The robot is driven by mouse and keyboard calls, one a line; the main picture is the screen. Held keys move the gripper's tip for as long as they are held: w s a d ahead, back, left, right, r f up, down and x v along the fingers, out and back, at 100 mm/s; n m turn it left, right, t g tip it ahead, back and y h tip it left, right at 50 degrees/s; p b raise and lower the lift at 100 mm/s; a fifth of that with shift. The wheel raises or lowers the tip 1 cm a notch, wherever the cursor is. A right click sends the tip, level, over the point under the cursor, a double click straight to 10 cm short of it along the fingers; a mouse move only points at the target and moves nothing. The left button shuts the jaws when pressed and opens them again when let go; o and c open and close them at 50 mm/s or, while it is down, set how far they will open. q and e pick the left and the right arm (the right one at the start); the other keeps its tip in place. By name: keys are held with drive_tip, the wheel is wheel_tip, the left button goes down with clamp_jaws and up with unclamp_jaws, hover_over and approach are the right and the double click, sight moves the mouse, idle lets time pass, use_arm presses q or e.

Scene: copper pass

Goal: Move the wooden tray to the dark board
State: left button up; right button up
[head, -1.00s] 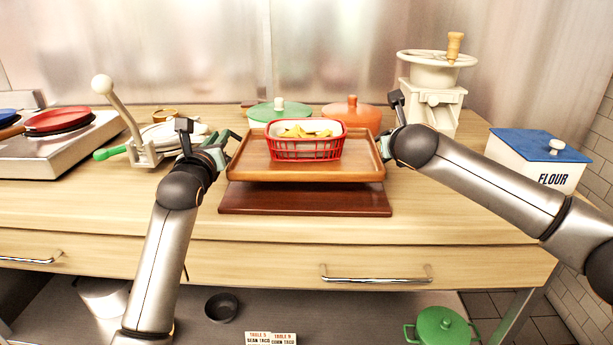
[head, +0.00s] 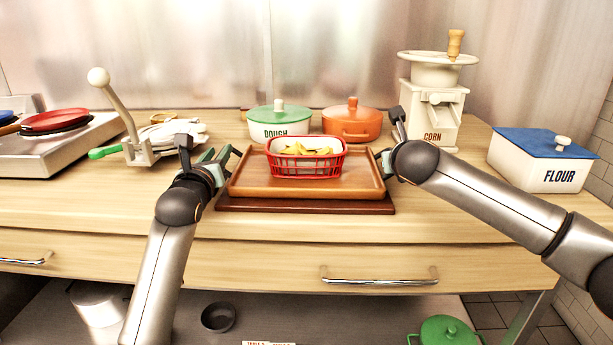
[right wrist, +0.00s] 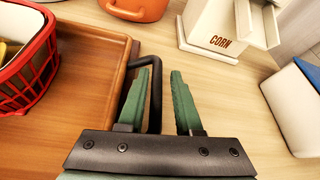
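The wooden tray (head: 250,188) rests level on the dark board (head: 300,206), whose front edge shows below it. A red basket (head: 305,168) with a lining and yellow food stands in the tray. My left gripper (head: 222,160) is at the tray's left end with its green fingers spread apart. My right gripper (head: 384,160) is at the right end. In the right wrist view its green fingers (right wrist: 162,98) are open, with the tray's black handle (right wrist: 156,88) between them, closer to the left finger. The left handle is hidden in the head view.
Behind the tray stand a green-lidded dough pot (head: 279,120) and an orange pot (head: 352,122). The corn grinder (head: 432,105) and flour box (head: 540,165) are at the right. A white lever press (head: 142,150) stands left of my left gripper. The counter front is clear.

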use_arm(q)
drive_tip(key=shift+o, duration=0.6)
drive_tip(key=shift+d, duration=0.1)
use_arm(e)
drive_tip(key=shift+o, duration=0.6)
drive_tip(key=shift+a, duration=0.15)
use_arm(q)
drive_tip(key=shift+s, duration=0.15)
drive_tip(key=s, duration=1.1)
drive_tip(key=shift+s+a, duration=0.3)
use_arm(e)
drive_tip(key=v, duration=1.2)
